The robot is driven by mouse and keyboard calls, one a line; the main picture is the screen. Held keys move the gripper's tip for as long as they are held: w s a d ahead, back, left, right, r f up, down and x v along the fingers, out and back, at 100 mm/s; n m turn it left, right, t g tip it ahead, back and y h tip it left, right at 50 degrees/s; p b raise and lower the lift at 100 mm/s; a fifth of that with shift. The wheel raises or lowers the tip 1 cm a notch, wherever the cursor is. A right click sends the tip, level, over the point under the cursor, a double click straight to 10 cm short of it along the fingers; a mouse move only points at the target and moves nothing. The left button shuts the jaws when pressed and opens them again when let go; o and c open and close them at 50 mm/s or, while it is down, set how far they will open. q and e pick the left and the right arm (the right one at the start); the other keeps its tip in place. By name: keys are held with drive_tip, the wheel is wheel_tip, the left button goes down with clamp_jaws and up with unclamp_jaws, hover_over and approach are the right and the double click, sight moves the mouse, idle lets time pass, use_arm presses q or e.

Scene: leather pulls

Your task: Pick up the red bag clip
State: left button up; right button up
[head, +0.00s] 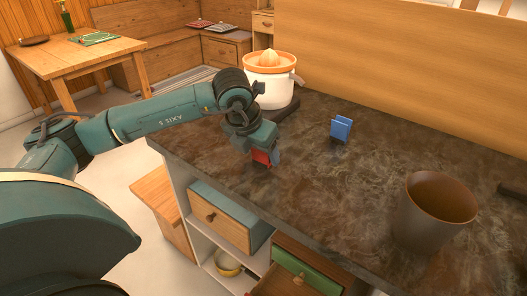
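The red bag clip (261,157) shows as a small red patch at the tips of my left gripper (266,160), near the left edge of the dark counter. The gripper points down and hides much of the clip. I cannot tell whether the fingers are shut on the clip or only around it, or whether it touches the counter. My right gripper is not in view.
A blue clip (341,128) stands on the dark counter (330,175). A white and orange juicer (270,82) stands behind my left gripper. A brown cup (436,212) is at the right. Drawers (232,215) are below the front edge. The counter's middle is clear.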

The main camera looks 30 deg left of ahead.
use_arm(q)
drive_tip(key=c, duration=0.9)
drive_tip(key=shift+r, duration=0.1)
drive_tip(key=shift+c, duration=0.2)
